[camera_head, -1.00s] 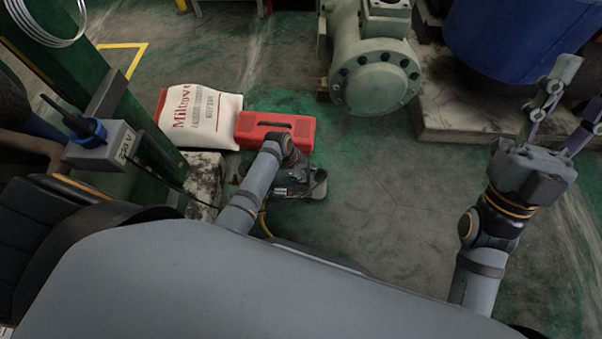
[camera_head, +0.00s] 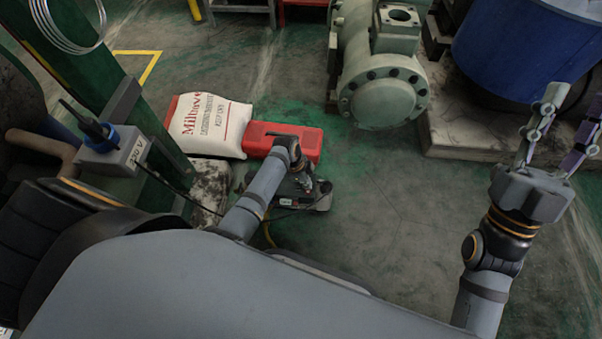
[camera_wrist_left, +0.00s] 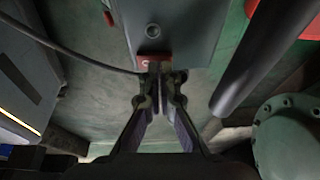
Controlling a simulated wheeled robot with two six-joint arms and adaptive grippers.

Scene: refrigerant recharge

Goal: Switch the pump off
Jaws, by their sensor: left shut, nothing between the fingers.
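The pump (camera_head: 318,202) is a dark grey unit on the floor, partly hidden by my left arm in the head view. In the left wrist view its grey body (camera_wrist_left: 185,25) fills the top middle, with a red switch (camera_wrist_left: 150,58) on its near face. My left gripper (camera_head: 306,184) is over the pump. In the left wrist view the left gripper (camera_wrist_left: 160,72) is shut and empty, its fingertips right at the switch; I cannot tell whether they touch. The switch position is unclear. My right gripper (camera_head: 562,125) is open and empty, raised at the right.
A red toolbox (camera_head: 310,143) and a white sack (camera_head: 222,125) lie behind the pump. A dark cord (camera_wrist_left: 80,58) runs to the pump. A power socket box (camera_head: 112,158) is on the green post at left. A green flanged machine (camera_head: 385,98) stands behind. Floor right of the pump is clear.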

